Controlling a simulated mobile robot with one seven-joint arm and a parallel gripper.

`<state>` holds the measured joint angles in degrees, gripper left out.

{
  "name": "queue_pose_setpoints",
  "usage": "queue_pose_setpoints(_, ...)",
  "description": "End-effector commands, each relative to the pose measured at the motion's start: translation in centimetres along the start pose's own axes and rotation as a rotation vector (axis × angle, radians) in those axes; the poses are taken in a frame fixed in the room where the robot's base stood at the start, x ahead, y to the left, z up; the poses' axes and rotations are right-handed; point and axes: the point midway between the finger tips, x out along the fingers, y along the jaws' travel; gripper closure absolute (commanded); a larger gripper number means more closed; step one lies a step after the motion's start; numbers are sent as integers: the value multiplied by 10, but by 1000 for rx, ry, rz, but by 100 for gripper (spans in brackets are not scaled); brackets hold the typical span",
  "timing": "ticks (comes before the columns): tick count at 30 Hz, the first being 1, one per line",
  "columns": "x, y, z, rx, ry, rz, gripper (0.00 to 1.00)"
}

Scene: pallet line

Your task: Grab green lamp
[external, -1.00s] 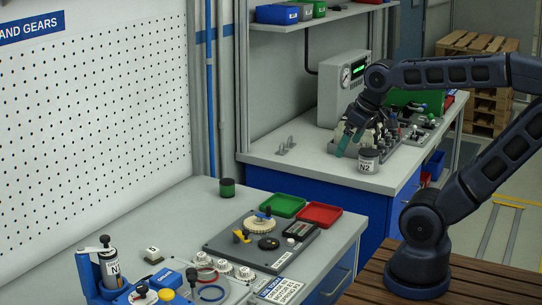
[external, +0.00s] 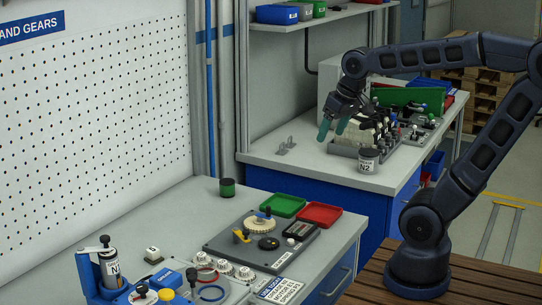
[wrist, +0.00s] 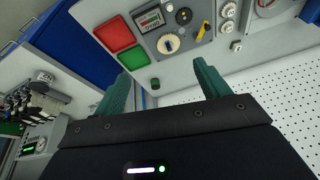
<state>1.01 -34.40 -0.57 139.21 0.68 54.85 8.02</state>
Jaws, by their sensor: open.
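A small dark cylinder with a green band (external: 227,188) stands upright near the back edge of the near grey bench, left of the green tray. It also shows in the wrist view (wrist: 155,84), beyond and between my fingertips.
A green tray (external: 283,206) and a red tray (external: 319,215) lie on the near bench beside a grey panel with gears (external: 220,240). A jar marked N2 (external: 368,161) stands on the far bench near a crowded grey rack. A pegboard wall (external: 90,130) rises at left.

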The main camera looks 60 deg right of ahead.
Motion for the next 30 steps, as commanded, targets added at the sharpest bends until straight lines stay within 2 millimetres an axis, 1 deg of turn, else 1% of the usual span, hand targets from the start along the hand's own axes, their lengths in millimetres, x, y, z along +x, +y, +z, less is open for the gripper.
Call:
queue_pose_setpoints(1, 3, 0, -14, 34, -13, 1, 25)
queue_pose_setpoints(3, 6, 0, -32, 86, -26, 3, 25)
queue_pose_setpoints(8, 18, 2, -74, 205, -56, 11, 25)
queue_pose_setpoints(9, 21, 2, -85, 234, -63, 13, 25)
queue_pose_setpoints(14, 39, 5, -125, 351, -91, 26, 25)
queue_pose_setpoints(18, 59, 9, -160, 454, -115, 40, 25)
queue_pose_setpoints(23, 86, 16, -198, 572, -140, 59, 25)
queue_pose_setpoints(26, 105, 20, -221, 645, -154, 73, 25)
queue_pose_setpoints(30, 135, 28, -251, 746, -174, 96, 25)
